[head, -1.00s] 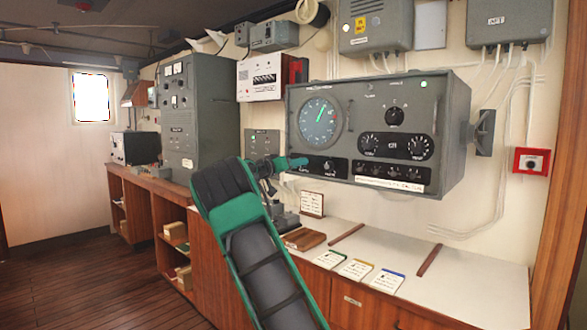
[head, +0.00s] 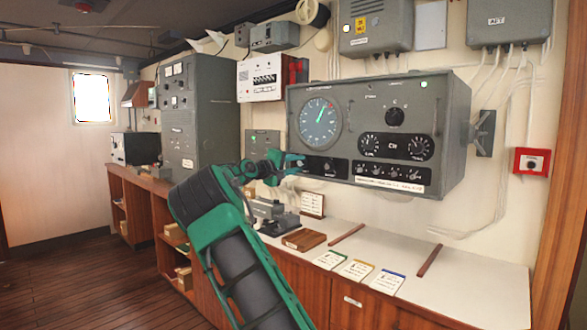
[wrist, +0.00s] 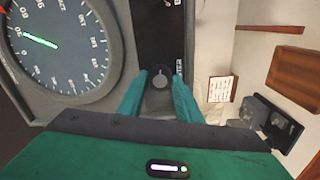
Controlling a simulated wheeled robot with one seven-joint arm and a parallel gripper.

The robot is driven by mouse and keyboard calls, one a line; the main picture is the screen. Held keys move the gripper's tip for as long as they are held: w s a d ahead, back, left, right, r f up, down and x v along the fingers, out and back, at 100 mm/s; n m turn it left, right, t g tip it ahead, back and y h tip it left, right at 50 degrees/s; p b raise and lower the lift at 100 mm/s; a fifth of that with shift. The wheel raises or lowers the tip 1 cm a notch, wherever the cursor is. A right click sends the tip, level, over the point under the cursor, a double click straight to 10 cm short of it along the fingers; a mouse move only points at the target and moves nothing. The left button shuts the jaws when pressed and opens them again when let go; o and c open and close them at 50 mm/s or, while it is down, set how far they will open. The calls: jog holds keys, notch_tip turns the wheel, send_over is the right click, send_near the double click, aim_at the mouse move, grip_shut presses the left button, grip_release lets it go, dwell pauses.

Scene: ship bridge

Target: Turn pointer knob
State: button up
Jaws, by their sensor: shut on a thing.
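The grey radio-like console (head: 455,140) hangs on the wall, with a round green-lit dial (head: 320,122) and several knobs. My gripper (head: 297,164) is at the console's lower left, below the dial. In the wrist view, my gripper's green fingers (wrist: 160,92) stand on both sides of a small dark round knob (wrist: 160,74) with a light pointer mark, shut on it. In the head view my fingers hide this knob. Another small knob (head: 329,166) shows just right of my gripper.
A red-framed switch (head: 531,161) is on the wall at right. The floor at left is clear.

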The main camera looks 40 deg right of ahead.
jog(key=n, duration=0.4)
jog(key=shift+w+a+f+n, duration=0.15)
jog(key=shift+w+f+n, duration=0.05)
jog(key=shift+n, duration=2.1)
jog(key=o, duration=1)
jog(key=shift+f, duration=0.1)
jog(key=shift+o, duration=0.2)
jog(key=shift+s, duration=0.1)
jog(key=shift+r, duration=0.2)
jog(key=a, duration=1)
jog(key=shift+s+a, duration=0.25)
jog(key=shift+s, duration=0.15)
